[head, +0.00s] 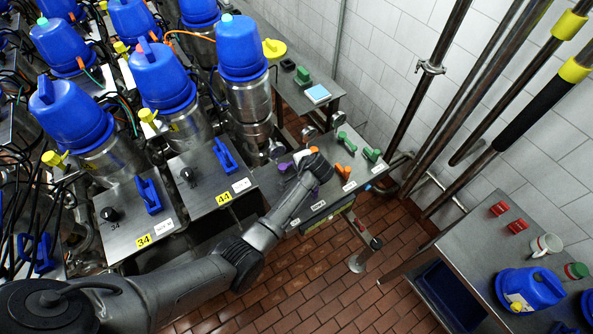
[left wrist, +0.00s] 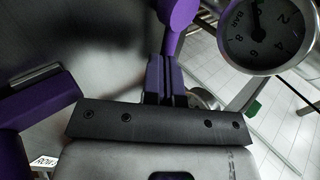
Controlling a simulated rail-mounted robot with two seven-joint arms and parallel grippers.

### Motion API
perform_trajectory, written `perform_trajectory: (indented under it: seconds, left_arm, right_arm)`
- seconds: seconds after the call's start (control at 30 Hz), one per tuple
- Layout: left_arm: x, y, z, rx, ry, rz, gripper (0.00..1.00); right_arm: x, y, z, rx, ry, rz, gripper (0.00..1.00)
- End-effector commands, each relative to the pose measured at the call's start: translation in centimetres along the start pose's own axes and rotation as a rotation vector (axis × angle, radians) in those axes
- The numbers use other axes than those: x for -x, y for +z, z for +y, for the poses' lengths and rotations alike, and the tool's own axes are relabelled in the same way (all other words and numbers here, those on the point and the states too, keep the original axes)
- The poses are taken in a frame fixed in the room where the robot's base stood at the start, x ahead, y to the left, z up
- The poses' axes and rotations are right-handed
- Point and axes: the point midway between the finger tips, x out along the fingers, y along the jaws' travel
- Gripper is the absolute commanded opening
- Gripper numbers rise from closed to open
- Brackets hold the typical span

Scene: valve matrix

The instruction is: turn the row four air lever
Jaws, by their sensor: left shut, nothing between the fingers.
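My left arm reaches from the lower left across to the grey lever panel (head: 335,193) in the head view. Its wrist covers part of the panel, and the fingertips are hidden there. In the left wrist view the left gripper (left wrist: 163,62) is shut and empty. Its tips are close to a purple lever (left wrist: 179,12); I cannot tell whether they touch. Another purple lever (left wrist: 38,105) lies at left, above a white label (left wrist: 46,162) starting "ROW", its number unclear. A purple lever (head: 313,193) also shows beside my wrist in the head view. I cannot read which lever is row four.
An orange lever (head: 343,171) and green levers (head: 372,154) stand right of my wrist on the panel. A pressure gauge (left wrist: 266,32) is close at the right of the gripper. Blue-capped tanks (head: 160,75) crowd the left. A side table (head: 465,225) stands at right.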

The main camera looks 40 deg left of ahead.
Motion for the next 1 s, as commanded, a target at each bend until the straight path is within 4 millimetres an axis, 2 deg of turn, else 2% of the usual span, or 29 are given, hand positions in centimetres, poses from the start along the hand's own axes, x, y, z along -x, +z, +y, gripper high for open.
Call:
perform_trajectory:
  seconds: [0.5, 0.63, 0.77, 1.0]
  left_arm:
    - [-0.1, 0.0, 0.0, -0.002, 0.001, 0.001, 0.00]
    - [0.5, -0.1, 0.0, -0.001, 0.000, 0.002, 0.00]
    - [2.1, -0.1, 0.0, -0.001, -0.001, 0.004, 0.00]
    - [6.9, -0.1, 0.0, 0.001, 0.000, 0.005, 0.00]
  right_arm:
    - [0.0, -0.1, -0.2, -0.007, -0.005, 0.001, 0.43]
    - [0.1, -0.1, -0.3, -0.009, -0.007, 0.001, 0.43]
    - [0.1, -0.1, -0.3, -0.010, -0.008, 0.001, 0.43]
    - [-0.1, 0.0, -0.3, -0.009, -0.007, 0.001, 0.43]
